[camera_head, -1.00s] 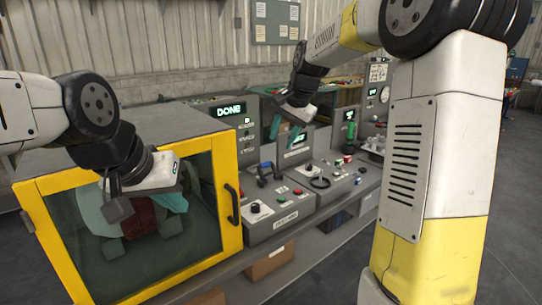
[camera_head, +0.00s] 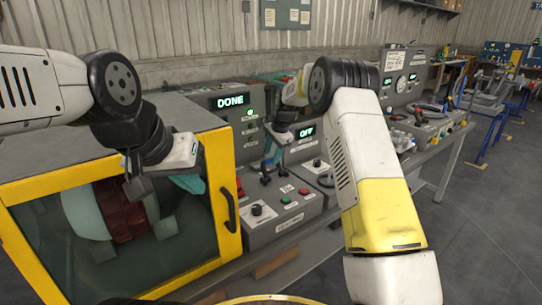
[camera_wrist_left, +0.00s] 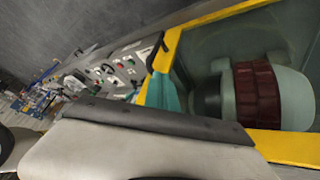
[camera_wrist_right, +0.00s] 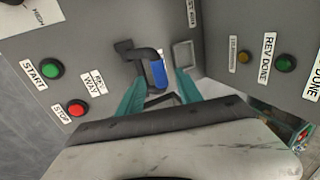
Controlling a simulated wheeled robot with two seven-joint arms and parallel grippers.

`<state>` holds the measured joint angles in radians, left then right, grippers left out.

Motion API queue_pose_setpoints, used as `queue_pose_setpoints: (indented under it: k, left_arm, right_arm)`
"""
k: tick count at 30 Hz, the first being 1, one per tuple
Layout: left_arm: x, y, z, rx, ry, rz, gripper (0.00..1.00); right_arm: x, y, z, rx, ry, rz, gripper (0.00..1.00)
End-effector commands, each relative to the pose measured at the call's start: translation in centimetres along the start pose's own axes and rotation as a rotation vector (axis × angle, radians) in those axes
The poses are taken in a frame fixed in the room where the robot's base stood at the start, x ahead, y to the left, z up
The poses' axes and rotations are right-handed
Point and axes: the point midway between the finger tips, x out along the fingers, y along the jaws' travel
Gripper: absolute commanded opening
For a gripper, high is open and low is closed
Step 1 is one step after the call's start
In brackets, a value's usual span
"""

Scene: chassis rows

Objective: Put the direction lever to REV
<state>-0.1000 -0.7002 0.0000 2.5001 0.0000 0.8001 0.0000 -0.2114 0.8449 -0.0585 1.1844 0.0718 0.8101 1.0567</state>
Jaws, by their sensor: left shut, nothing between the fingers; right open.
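The direction lever, a dark crank with a blue handle (camera_wrist_right: 158,72), stands on the grey control panel in the right wrist view. In the head view its dark base (camera_head: 265,179) shows, and my gripper covers much of the rest. My right gripper (camera_wrist_right: 160,92) is open, its teal fingers on either side of the blue handle. I cannot tell whether they touch it. In the head view the right gripper (camera_head: 273,152) is just above the panel. My left gripper (camera_head: 190,182) is shut and empty in front of the yellow-framed machine door.
The panel has a green START button (camera_wrist_right: 54,69), a red STOP button (camera_wrist_right: 75,109) and a black knob (camera_head: 257,210). More instruments stand to the right.

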Motion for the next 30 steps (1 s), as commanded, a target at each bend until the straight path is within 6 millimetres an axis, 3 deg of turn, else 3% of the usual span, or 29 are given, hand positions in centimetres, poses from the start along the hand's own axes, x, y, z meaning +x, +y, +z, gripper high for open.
queue_pose_setpoints:
  k: [6, 14, 21, 30]
  left_arm:
    - [0.0, 0.0, 0.0, 0.0, 0.0, 0.0, 0.0]
    - [0.0, 0.0, 0.0, 0.0, 0.0, 0.0, 0.0]
    - [0.0, 0.0, 0.0, 0.0, 0.0, 0.0, 0.0]
    - [0.0, 0.0, 0.0, 0.0, 0.0, 0.0, 0.0]
  right_arm:
    - [1.8, 0.0, 0.0, 0.0, 0.0, 0.0, 0.42]
    - [2.0, 0.0, 0.0, -0.001, 0.0, -0.001, 0.42]
    - [1.9, 0.0, 0.0, -0.001, 0.0, -0.001, 0.0]
    - [1.9, 0.0, 0.0, -0.001, 0.0, 0.0, 0.0]
